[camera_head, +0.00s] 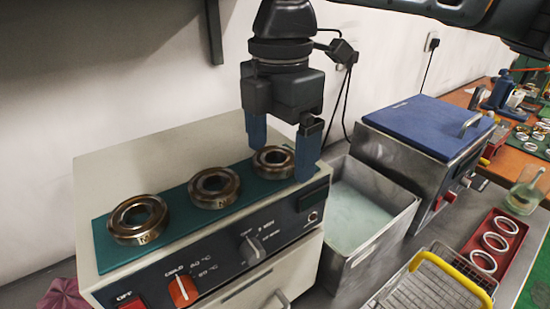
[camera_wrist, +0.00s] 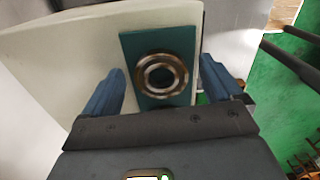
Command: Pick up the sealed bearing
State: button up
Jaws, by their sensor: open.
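Three metal bearings sit in a row on a green mat (camera_head: 177,214) on top of a cream box-shaped machine: a left bearing (camera_head: 138,219), a middle bearing (camera_head: 214,187) and a right bearing (camera_head: 272,161). Which one is sealed, I cannot tell. My gripper (camera_head: 282,152) is open and points down over the right bearing, with one blue finger on each side of it. In the wrist view one bearing (camera_wrist: 162,75) lies on the mat between the open fingers, and its centre looks dark. I see no contact with it.
The cream machine (camera_head: 140,162) has knobs on its front. Right of it stand a metal tank of liquid (camera_head: 355,215), a blue-lidded box (camera_head: 428,124), a yellow-handled wire basket (camera_head: 430,285) and a red tray of rings (camera_head: 465,262). A wall is behind.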

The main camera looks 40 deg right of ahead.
jog(key=c, duration=1.1)
jog(key=shift+r, duration=0.1)
